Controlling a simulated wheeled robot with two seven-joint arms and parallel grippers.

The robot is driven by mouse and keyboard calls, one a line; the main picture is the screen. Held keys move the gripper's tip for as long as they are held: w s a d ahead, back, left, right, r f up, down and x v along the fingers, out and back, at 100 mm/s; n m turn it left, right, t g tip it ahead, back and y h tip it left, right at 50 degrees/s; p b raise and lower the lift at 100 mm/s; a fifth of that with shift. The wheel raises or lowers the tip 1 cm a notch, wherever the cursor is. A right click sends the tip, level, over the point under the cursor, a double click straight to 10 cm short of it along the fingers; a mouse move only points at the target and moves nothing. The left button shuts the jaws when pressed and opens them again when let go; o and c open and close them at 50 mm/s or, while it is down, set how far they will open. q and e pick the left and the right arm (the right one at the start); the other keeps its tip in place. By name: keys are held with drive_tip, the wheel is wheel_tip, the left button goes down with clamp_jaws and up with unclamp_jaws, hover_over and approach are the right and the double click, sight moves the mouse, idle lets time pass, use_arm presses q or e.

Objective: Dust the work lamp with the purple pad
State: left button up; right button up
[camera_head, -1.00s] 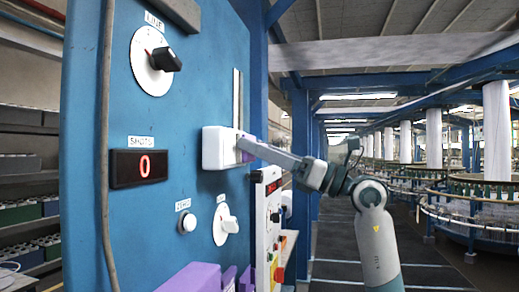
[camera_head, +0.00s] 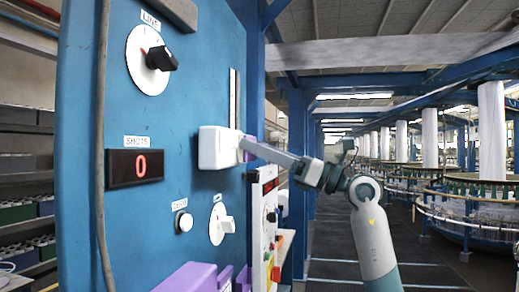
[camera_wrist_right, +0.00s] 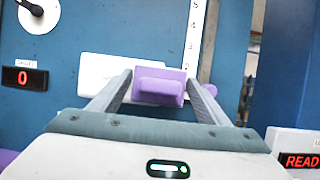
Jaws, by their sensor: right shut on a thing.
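A white box-shaped fitting (camera_head: 213,148), apparently the work lamp, stands out from the blue panel in the head view. In the right wrist view it shows as a long white body (camera_wrist_right: 100,72). The purple pad (camera_wrist_right: 158,86) sits between the fingers of my right gripper (camera_wrist_right: 160,92), which is shut on it. In the head view my right gripper (camera_head: 246,146) reaches in from the right, and the pad is at the fitting's right side. The pad overlaps the fitting in the wrist view; whether they touch is hard to tell. My left gripper is not in view.
The blue panel (camera_head: 95,225) carries a dial (camera_head: 148,60), a red digit display (camera_head: 134,168), a round button (camera_head: 184,222) and a white switch (camera_head: 221,225). Purple blocks (camera_head: 187,278) sit low in front. A white control box (camera_head: 264,225) stands right. The aisle (camera_head: 345,245) is clear.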

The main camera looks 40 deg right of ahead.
drive_tip(key=shift+s+a, duration=0.1)
drive_tip(key=shift+a, duration=0.05)
idle(0.5)
drive_tip(key=shift+s+a, duration=1)
drive_tip(key=shift+a, duration=0.15)
drive_tip(key=shift+a, duration=0.1)
drive_tip(key=shift+s+a, duration=1.05)
drive_tip(key=shift+a, duration=0.15)
drive_tip(key=shift+s+a, duration=0.1)
drive_tip(key=shift+s+a, duration=1)
drive_tip(key=shift+a, duration=0.2)
drive_tip(key=shift+s+a, duration=1.1)
drive_tip(key=shift+a, duration=0.15)
